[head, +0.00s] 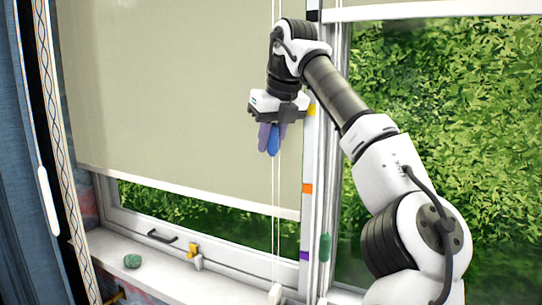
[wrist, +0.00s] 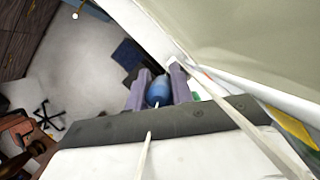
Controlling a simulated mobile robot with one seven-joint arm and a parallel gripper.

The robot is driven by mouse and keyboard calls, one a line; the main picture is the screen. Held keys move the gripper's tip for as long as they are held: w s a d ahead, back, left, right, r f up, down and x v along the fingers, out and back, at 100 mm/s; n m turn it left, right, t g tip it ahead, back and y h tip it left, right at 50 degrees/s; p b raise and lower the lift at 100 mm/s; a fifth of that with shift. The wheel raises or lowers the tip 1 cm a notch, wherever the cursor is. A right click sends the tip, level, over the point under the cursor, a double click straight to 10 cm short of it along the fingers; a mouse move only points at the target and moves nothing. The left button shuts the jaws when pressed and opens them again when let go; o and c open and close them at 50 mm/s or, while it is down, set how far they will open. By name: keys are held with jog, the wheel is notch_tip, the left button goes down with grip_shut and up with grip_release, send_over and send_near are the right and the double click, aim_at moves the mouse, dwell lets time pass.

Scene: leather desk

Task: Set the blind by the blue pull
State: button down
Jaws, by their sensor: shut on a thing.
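The blue pull (head: 273,141) hangs on a thin cord in front of the window frame. My gripper (head: 271,138) points down and is shut on it. In the wrist view the blue pull (wrist: 158,91) sits between the two purple fingers of my gripper (wrist: 159,92). The beige blind (head: 180,95) covers most of the left window, and its pale bottom bar (head: 190,188) slopes across just above the sill. A strip of window below the bar is uncovered. A post right of the blind carries an orange mark (head: 307,188), a yellow mark (head: 311,110) and a purple mark (head: 304,255).
A green pull (head: 325,247) and a white pull (head: 275,293) hang low near the post. A white wand (head: 48,200) and blue curtain (head: 20,150) are at the left. The sill (head: 165,272) bears a green lump (head: 132,261). A window handle (head: 162,236) and yellow latch (head: 193,251) stand out behind it.

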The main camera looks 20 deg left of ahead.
jog(key=shift+r, duration=0.3)
jog(key=c, duration=1.2)
grip_release()
jog(key=shift+c, duration=0.2)
jog(key=shift+s+d+r, duration=0.1)
jog(key=shift+r, duration=0.3)
jog(key=shift+v, duration=1)
jog(key=s+d+b, duration=0.1)
jog(key=s+d, duration=0.7)
jog(key=shift+s+d+b, duration=0.3)
jog(key=shift+b, duration=0.1)
jog(key=shift+r, duration=0.1)
jog(key=shift+c, duration=0.2)
